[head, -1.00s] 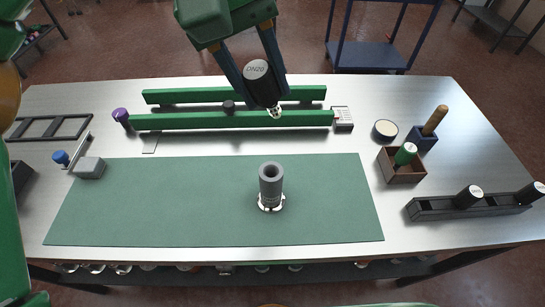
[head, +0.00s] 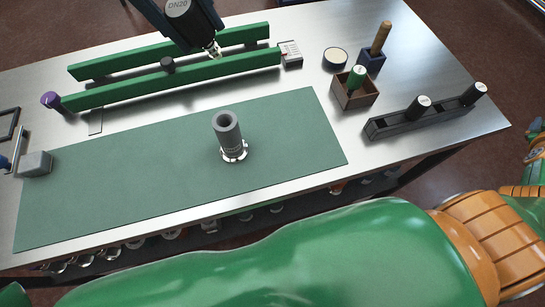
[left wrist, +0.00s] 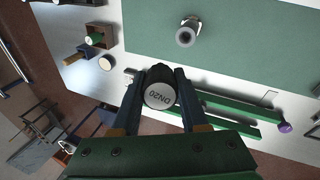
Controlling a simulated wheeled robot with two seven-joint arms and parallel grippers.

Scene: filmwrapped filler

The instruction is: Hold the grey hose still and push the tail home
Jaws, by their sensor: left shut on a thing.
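The grey hose (head: 228,130) stands upright with its open end up, in a pale ring-like base (head: 235,153) on the green mat. It also shows in the left wrist view (left wrist: 186,37). My left gripper (left wrist: 161,84) is shut on a dark cylinder with a grey cap marked DN20 (left wrist: 159,96); this piece also shows at the top of the head view (head: 190,18). A small pale metallic tip (head: 213,50) sticks out of its lower end, apart from the hose and beyond it. My right gripper is not in view.
Two green rails (head: 170,82) lie behind the mat (head: 110,195). A black rack (head: 440,113) with two capped cylinders, a wooden box (head: 354,92), a blue holder (head: 371,62) and a round tin (head: 335,57) stand at right. A grey block (head: 35,164) sits at left.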

